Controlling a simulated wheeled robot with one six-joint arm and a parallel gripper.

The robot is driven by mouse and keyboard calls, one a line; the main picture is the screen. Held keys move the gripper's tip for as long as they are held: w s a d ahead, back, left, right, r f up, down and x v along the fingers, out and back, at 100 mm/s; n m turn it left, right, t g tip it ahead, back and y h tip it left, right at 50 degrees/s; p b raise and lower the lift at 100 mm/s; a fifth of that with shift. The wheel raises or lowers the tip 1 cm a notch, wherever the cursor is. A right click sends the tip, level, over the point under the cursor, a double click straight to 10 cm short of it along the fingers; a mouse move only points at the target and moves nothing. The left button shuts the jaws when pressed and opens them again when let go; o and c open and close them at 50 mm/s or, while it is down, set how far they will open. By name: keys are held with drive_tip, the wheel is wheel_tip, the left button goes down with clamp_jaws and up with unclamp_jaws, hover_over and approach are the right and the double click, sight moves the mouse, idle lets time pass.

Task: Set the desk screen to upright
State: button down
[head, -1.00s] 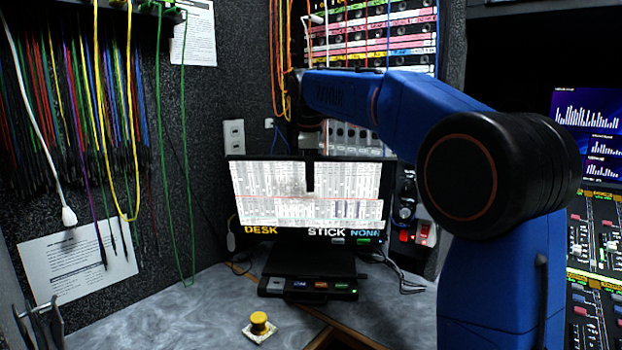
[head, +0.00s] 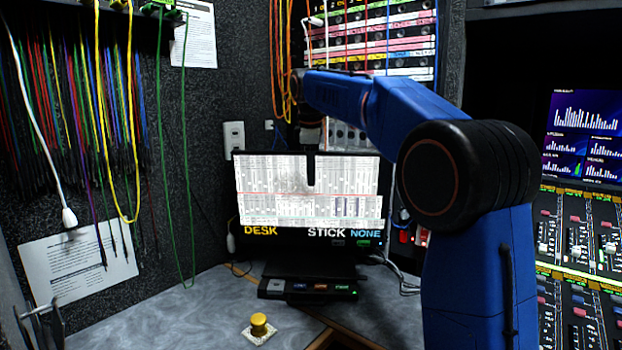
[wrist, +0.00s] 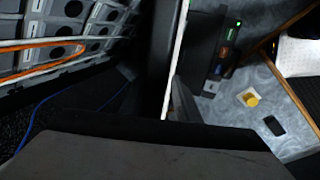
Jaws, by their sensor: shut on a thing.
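The desk screen (head: 345,207) stands at the back of the desk, showing a white page of tables above the words DESK, STICK and NONE. It looks close to upright in the head view; its exact tilt is hard to tell. My gripper (head: 310,170) comes down from above at the middle of the screen's top edge, with a dark finger in front of the page. It is shut on that edge. In the wrist view the screen shows nearly edge-on as a pale strip (wrist: 177,50) beside the finger. The far finger is hidden behind the screen.
A base with lit buttons (head: 308,289) lies below the screen. A yellow knob (head: 259,325) sits on the desk (head: 170,318) in front. Hanging cables (head: 100,120) line the left wall, and a patch rack (head: 375,50) stands behind. A mixing console (head: 580,260) is at right.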

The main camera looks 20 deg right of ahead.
drive_tip(key=shift+w+d, duration=0.25)
drive_tip(key=shift+w, duration=0.45)
drive_tip(key=c, duration=1.7)
unclamp_jaws()
drive_tip(key=shift+w+f, duration=0.1)
drive_tip(key=v, duration=1.7)
drive_tip(key=shift+r, duration=0.2)
drive_tip(key=shift+s, duration=0.2)
